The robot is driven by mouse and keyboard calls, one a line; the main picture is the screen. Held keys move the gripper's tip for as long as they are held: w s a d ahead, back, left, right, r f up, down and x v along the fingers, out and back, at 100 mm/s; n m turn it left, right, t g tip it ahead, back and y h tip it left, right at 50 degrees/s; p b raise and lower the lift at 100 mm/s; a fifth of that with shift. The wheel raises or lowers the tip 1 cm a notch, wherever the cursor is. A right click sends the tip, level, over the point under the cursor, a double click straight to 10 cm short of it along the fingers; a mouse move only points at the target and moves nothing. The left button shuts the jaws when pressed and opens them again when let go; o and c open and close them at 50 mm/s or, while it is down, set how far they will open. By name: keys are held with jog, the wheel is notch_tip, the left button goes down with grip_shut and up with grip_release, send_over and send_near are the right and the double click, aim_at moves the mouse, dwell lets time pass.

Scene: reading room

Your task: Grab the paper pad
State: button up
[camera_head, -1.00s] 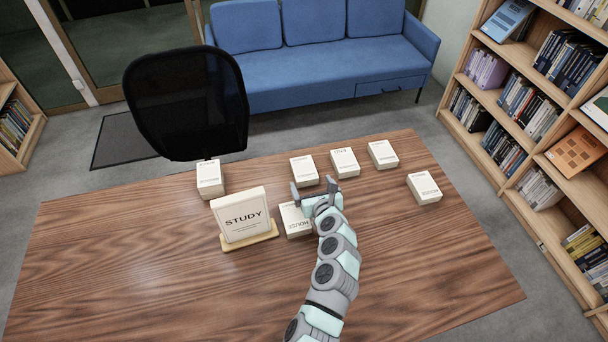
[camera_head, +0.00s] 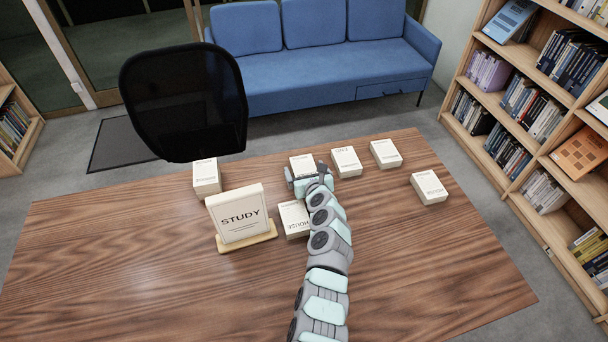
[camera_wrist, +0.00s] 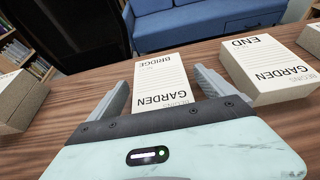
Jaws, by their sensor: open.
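Several similar white paper pads lie on the wooden table. One pad (camera_head: 302,163) lies just beyond my gripper (camera_head: 306,176) in the head view. In the wrist view this pad (camera_wrist: 163,80) carries the words "BRIDGE" and "GARDEN" and shows between the two open fingers of my gripper (camera_wrist: 163,82). Its near end is hidden behind the gripper body. No grip on it is visible, and I cannot tell whether a finger touches it.
Other pads lie near left (camera_head: 293,220), left (camera_head: 206,180), right (camera_head: 346,162), further right (camera_head: 385,153) and far right (camera_head: 429,188). A "STUDY" sign (camera_head: 238,216) stands at left. A black chair (camera_head: 185,105) is behind the table (camera_head: 130,270). The table's front is clear.

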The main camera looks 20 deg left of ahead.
jog(key=shift+w+a+f, duration=0.3)
jog(key=shift+w+a, duration=0.05)
jog(key=shift+w, duration=0.1)
jog(key=shift+c, duration=0.4)
jog(key=c, duration=1.5)
